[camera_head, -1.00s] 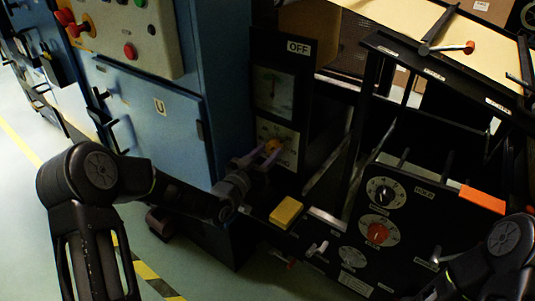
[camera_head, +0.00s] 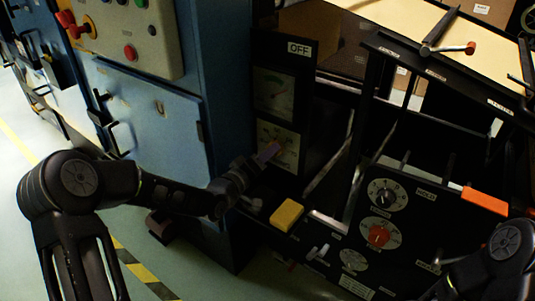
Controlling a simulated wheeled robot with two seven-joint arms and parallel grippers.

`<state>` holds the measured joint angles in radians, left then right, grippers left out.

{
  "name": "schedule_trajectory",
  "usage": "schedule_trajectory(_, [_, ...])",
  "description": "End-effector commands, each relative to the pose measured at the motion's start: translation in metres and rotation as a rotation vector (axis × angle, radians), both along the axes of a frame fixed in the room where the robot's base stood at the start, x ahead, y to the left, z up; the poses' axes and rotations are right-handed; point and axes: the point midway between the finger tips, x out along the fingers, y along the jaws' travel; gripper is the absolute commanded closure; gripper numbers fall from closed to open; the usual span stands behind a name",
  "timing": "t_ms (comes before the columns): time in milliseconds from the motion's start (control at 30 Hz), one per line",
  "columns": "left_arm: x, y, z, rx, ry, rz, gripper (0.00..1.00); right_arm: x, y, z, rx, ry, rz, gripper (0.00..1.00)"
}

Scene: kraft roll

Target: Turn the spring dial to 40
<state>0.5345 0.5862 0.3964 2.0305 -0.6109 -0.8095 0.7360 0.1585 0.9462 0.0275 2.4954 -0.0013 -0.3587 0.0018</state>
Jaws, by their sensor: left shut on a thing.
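The dial the left gripper works at has a white scale plate (camera_head: 290,139) on the black panel below a gauge. The fingers hide most of the orange knob and part of the scale, so the pointer's reading cannot be made out. My right arm shows only at the lower right edge; its gripper is out of view.
A gauge (camera_head: 273,92) under an OFF sign (camera_head: 299,48) sits above the dial. A yellow block (camera_head: 287,214) lies below right. A black dial (camera_head: 387,195) and a red dial (camera_head: 379,236) are on the right panel. A blue cabinet (camera_head: 150,110) stands close left.

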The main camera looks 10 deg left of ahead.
Motion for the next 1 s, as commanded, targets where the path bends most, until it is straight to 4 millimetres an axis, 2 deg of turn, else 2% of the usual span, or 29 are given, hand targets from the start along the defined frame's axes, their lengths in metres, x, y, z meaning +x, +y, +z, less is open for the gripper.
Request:
schedule_trajectory(533, [0.001,0.003,0.001,-0.446,0.177,0.004,1.0,0.0,0.0,0.022,0.0,-0.001,0.002,0.69])
schedule_trajectory(1000, [0.001,0.003,-0.001,-0.58,0.229,0.002,1.0,0.0,0.0,0.028,0.0,-0.001,0.003,0.69])
